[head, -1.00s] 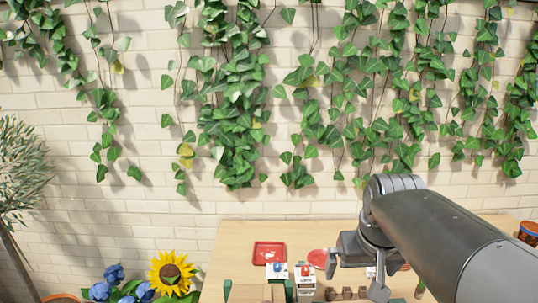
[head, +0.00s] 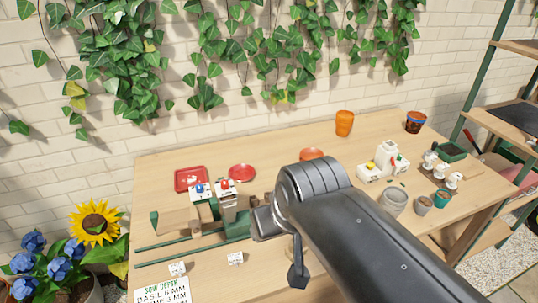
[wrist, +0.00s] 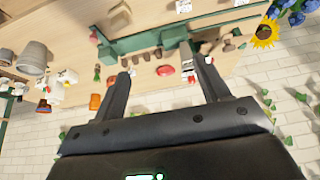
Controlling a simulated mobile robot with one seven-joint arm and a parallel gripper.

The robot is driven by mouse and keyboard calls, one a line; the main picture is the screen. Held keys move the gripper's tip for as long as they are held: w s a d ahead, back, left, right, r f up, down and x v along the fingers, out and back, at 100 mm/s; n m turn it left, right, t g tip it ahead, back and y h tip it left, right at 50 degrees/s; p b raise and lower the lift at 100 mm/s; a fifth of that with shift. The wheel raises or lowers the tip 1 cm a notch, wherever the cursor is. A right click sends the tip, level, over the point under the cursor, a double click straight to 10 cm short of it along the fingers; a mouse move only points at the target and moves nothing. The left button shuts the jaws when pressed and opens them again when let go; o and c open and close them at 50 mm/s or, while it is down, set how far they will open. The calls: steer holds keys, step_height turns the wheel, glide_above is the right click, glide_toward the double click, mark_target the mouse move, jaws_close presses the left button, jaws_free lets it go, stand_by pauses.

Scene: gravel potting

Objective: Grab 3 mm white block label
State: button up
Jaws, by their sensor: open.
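Two small white blocks with dark marks lie on the wooden table in the head view, one at the left (head: 177,268) and one to its right (head: 235,258). Their marks are too small to read, so I cannot tell which says 3 mm. A white block also shows at the top edge of the wrist view (wrist: 183,6). My gripper (wrist: 160,72) is open and empty in the wrist view, its fingers apart above the table. In the head view my arm hides most of it.
A sow-depth sign (head: 162,290) stands at the table's front left. A green rail fixture (head: 235,227) lies behind the blocks. The front middle has bare table.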

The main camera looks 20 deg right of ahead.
steer(key=shift+w, duration=0.1)
steer(key=shift+c, duration=0.6)
steer(key=w+d+f, duration=0.1)
steer(key=w+d, duration=0.3)
steer(key=w, duration=0.6)
steer(key=w+d+f, duration=0.1)
steer(key=w+d, duration=0.2)
steer(key=w, duration=0.8)
steer(key=w+d+f+m+g, duration=0.1)
steer(key=w+d+f, duration=1.3)
steer(key=w+f, duration=0.15)
steer(key=x, duration=1)
steer(key=shift+w, duration=0.45)
steer(key=shift+c, duration=0.3)
steer(key=c, duration=1)
